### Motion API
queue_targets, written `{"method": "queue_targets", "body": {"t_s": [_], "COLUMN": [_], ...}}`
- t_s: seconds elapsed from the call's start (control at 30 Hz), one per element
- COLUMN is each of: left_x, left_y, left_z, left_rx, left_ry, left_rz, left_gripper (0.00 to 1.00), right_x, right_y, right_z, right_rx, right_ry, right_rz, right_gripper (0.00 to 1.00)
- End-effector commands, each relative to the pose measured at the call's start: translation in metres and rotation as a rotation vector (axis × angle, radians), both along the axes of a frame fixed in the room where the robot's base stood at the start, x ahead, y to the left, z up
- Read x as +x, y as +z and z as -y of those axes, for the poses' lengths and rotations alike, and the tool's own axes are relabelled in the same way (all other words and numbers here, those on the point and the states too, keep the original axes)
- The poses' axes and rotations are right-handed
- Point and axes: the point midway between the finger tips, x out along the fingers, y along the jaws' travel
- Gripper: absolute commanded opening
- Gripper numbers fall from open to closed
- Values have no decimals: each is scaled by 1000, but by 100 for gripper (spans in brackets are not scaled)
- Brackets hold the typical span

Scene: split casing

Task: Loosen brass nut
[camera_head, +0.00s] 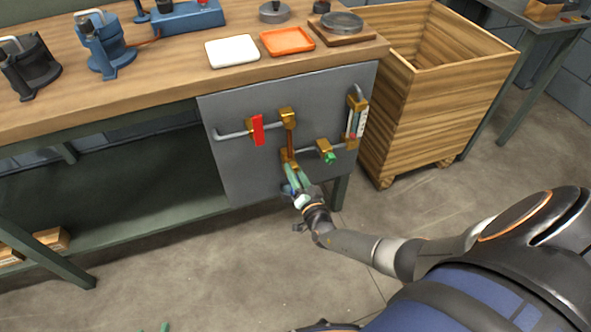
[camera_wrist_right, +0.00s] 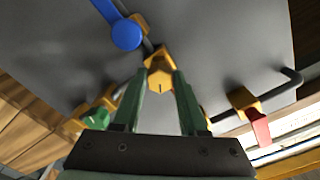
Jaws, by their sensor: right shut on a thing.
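The brass nut (camera_wrist_right: 160,80) is a six-sided brass piece facing the right wrist camera, on a brass fitting of the grey panel. My right gripper (camera_wrist_right: 160,88) has its green fingers closed on the nut from both sides. In the head view my right gripper (camera_head: 289,166) reaches up to the low brass fitting (camera_head: 288,154) below a copper pipe; the fingers and arm partly hide the nut there. Only small green tips (camera_head: 165,326), apparently of my left gripper, show at the bottom edge of the head view.
The grey panel (camera_head: 230,170) carries a red lever (camera_head: 257,130), a green knob (camera_head: 330,158), and a gauge (camera_head: 356,118) beside the fitting. A blue round handle (camera_wrist_right: 127,33) shows in the wrist view. A wooden crate (camera_head: 440,100) stands right. An orange tray (camera_head: 287,41) lies on the bench.

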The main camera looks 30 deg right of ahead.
Motion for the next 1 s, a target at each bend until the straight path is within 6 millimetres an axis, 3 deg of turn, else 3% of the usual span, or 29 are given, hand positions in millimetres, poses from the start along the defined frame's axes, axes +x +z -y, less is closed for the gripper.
{"method": "queue_targets", "body": {"t_s": [0.1, 0.2, 0.6, 1.0], "left_x": [-15, -19, -19, -19], "left_y": [-14, -14, -4, -4], "left_z": [1, 3, 6, 6], "left_rx": [-2, -4, -8, -8], "left_ry": [2, 2, -1, -2], "left_rz": [-85, -111, -123, -122], "left_gripper": [50, 50, 50, 50], "right_x": [0, 0, -1, -3], "right_y": [2, 2, -3, -6], "right_z": [1, 1, -2, -1], "right_rx": [-101, -174, -381, -483], "right_ry": [-2, -2, 3, 6], "right_rz": [-26, -44, -101, -131], "right_gripper": [0, 0, 0, 0]}}
